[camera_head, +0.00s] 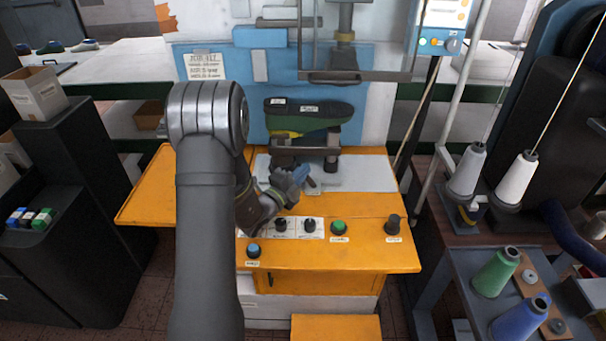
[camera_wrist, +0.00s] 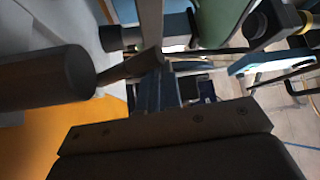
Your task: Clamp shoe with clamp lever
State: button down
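The shoe (camera_head: 308,112) is dark with a green band and lies sole up on a yellow last (camera_head: 318,133), held over the machine's metal clamp fixture (camera_head: 333,154). Part of a green form, likely the shoe, shows at the top of the wrist view (camera_wrist: 222,20). My gripper (camera_head: 302,174) is low in front of the fixture, below the shoe; its dark blue fingers show in the wrist view (camera_wrist: 166,92). A thick dark cylindrical handle (camera_wrist: 48,78), likely the clamp lever, lies left of the fingers with a bar running towards them. Contact and finger opening are unclear.
The orange bench (camera_head: 355,255) carries a green button (camera_head: 338,227), a blue button (camera_head: 253,250) and dark knobs (camera_head: 392,225) in front of my gripper. A metal frame (camera_head: 357,76) hangs above the shoe. Thread cones (camera_head: 515,178) stand at the right.

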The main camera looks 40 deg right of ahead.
jog(key=s+d+r, duration=0.1)
jog(key=s+r, duration=0.9)
jog(key=s, duration=0.1)
jog(key=shift+s+r, duration=0.2)
jog(key=shift+s, duration=0.15)
jog(key=shift+w, duration=0.1)
jog(key=w+f, duration=0.6)
jog(key=w, duration=0.3)
jog(key=s+d+f+m+y, duration=0.1)
jog(key=f+m, duration=0.1)
jog(key=s+d+f+m+y, duration=0.1)
jog(key=d+f+m+y, duration=0.1)
jog(key=s+d+f+m+y, duration=0.1)
jog(key=f+m+y, duration=0.1)
jog(key=shift+d, duration=0.4)
jog(key=shift+s+d+f, duration=0.55)
jog(key=shift+s, duration=0.05)
